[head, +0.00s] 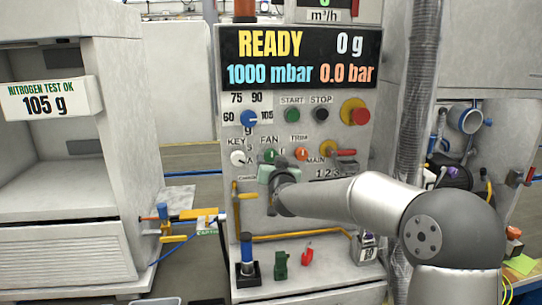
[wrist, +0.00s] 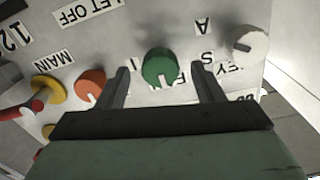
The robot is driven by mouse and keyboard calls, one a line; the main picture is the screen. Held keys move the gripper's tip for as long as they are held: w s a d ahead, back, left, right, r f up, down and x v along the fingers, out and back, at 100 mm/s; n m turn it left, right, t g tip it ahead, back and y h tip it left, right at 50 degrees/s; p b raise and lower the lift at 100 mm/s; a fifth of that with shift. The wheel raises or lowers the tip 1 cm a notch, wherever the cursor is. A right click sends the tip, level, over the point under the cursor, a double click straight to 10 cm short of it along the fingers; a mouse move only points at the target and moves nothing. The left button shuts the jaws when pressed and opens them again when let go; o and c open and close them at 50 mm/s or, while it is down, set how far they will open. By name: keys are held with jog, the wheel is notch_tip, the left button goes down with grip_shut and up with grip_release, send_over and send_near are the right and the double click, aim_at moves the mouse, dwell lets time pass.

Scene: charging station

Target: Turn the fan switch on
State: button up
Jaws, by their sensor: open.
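The fan switch is a round green knob (head: 270,155) on the light grey control panel, below the FAN label. In the wrist view the green knob (wrist: 160,66) sits between the two dark fingers, with a small pale mark on its lower part. My gripper (head: 276,160) is in front of the panel at the knob. The wrist view shows my gripper (wrist: 159,72) open, one finger on each side of the knob with a gap to each. The FAN label is partly hidden by a finger and the gripper body.
A white KEY knob (head: 238,157) and an orange TRIM knob (head: 301,154) flank the green knob closely. A red-handled MAIN switch (head: 343,152) is further right. Above are a blue dial (head: 248,118), start and stop buttons, and a red emergency button (head: 359,116). The display (head: 300,58) reads READY.

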aim_at(272, 159)
jog(key=shift+x, duration=1.85)
jog(key=c, duration=1)
jog(key=shift+o, duration=0.2)
